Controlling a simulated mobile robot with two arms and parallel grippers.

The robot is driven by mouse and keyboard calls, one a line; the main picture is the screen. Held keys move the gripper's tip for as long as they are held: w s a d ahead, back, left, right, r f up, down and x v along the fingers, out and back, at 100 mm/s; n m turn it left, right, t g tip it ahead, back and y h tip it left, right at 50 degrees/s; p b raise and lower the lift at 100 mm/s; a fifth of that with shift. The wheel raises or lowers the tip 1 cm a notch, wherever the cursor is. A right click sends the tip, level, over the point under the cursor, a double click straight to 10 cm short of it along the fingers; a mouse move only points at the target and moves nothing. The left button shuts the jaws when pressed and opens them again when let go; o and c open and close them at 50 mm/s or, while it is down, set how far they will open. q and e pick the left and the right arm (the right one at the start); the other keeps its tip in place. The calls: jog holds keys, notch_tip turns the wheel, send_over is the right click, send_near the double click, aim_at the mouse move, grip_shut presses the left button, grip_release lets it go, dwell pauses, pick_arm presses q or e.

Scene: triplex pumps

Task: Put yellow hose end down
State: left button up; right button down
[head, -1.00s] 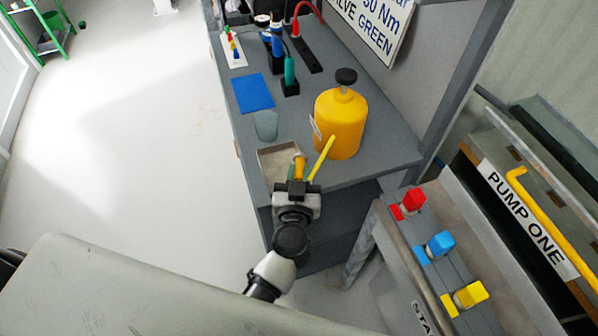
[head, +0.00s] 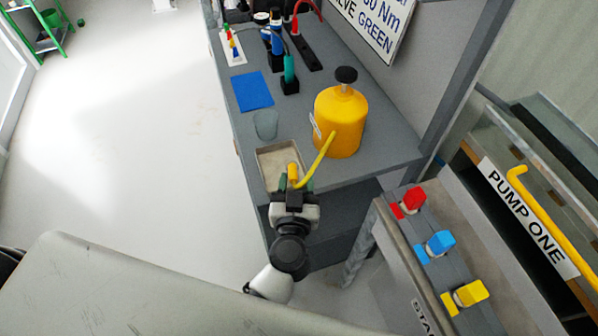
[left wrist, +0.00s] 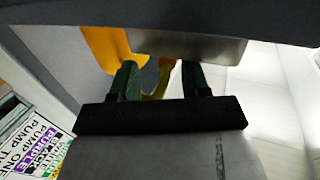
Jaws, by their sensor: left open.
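The yellow hose end (head: 293,171) is at the near edge of the beige tray (head: 272,155), and I cannot tell whether it rests on it. The thin yellow hose (head: 322,156) curves from it up to the yellow bottle. My left gripper (head: 292,181) is open, its green fingers on either side of the hose end. In the left wrist view, the fingers (left wrist: 161,80) stand apart with the hose (left wrist: 157,88) looping between them, and the tray's side (left wrist: 200,48) shows beyond. My right gripper is not in view.
The yellow bottle (head: 339,120) with a black cap stands on the grey bench (head: 385,150). A grey cup (head: 266,124), blue pad (head: 253,92) and tools lie farther back. Red, blue and yellow valves (head: 440,244) are at right. The floor at left is clear.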

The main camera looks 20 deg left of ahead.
pick_arm(q)
jog(key=v, duration=0.8)
jog(key=s+d+f+m+g+h, duration=0.1)
jog(key=s+f+m+g+h, duration=0.25)
jog(key=f, duration=1.05)
jog(key=s+f+m+g+h, duration=0.3)
jog(key=s+f+h, duration=0.1)
jog(key=f, duration=1.1)
jog(key=s+a+f+g+y, duration=0.1)
jog(key=s+a+f+g, duration=0.45)
jog(key=s+f, duration=0.4)
jog(key=s+a+f+n+g+y, duration=0.1)
jog(key=s+a+f+g, duration=0.1)
jog(key=s+a+f, duration=0.1)
jog(key=s+a+f+g+y+p, duration=0.1)
jog(key=s+a+f+g, duration=0.1)
jog(key=s+a, duration=0.4)
jog(key=shift+s+a+f+n+y, duration=0.3)
jog(key=shift+s+f, duration=0.45)
jog(key=shift+s, duration=0.6)
